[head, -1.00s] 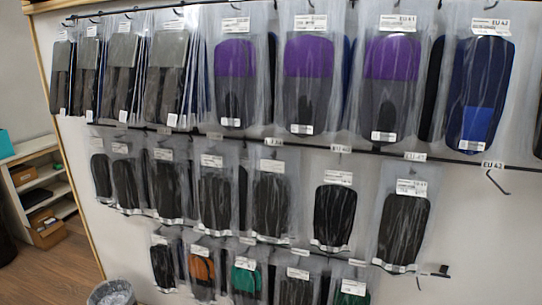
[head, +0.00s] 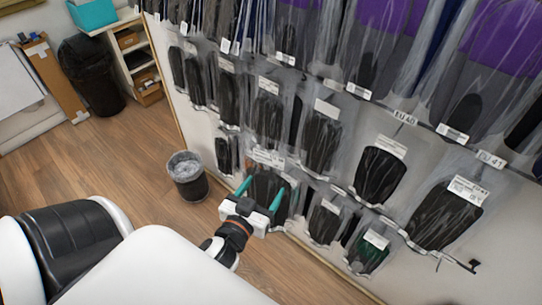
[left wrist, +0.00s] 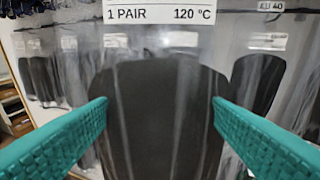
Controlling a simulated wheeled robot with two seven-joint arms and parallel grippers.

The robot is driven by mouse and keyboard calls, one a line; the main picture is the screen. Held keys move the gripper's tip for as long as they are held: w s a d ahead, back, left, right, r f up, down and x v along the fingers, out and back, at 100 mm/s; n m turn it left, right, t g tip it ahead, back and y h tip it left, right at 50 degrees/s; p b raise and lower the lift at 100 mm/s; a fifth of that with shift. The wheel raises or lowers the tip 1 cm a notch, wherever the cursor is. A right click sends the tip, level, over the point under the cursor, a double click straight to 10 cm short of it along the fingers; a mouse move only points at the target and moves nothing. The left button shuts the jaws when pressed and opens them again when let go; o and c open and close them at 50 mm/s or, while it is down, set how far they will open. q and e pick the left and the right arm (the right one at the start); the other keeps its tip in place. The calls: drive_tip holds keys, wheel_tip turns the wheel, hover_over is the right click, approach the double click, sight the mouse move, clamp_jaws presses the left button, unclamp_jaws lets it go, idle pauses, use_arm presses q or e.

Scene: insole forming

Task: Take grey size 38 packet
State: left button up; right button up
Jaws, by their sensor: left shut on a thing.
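My left gripper (head: 261,195) is at the bottom row of the wall rack, its teal fingers either side of a dark grey insole packet (head: 266,184) and shut on it. In the left wrist view the fingers (left wrist: 162,110) flank the same packet (left wrist: 160,125), which fills the middle. Its white label (left wrist: 160,13) reads "1 PAIR 120 °C"; the size is not readable. I cannot tell whether it still hangs on its hook. My right gripper is not in view.
More rows hang above. A lined waste bin (head: 187,178) stands on the floor left of the gripper. Open wooden floor lies between.

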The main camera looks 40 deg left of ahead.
sight(277, 175)
use_arm(q)
drive_tip(key=shift+w+r, duration=0.15)
drive_tip(key=shift+w, duration=0.2)
drive_tip(key=shift+w+r, duration=0.1)
drive_tip(key=shift+w, duration=0.5)
drive_tip(key=w, duration=0.4)
drive_tip(key=shift+d+p, duration=0.15)
drive_tip(key=shift+p, duration=0.25)
drive_tip(key=shift+w, duration=0.95)
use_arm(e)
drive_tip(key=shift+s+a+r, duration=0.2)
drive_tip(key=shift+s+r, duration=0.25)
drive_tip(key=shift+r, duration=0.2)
use_arm(q)
drive_tip(key=shift+d, duration=0.1)
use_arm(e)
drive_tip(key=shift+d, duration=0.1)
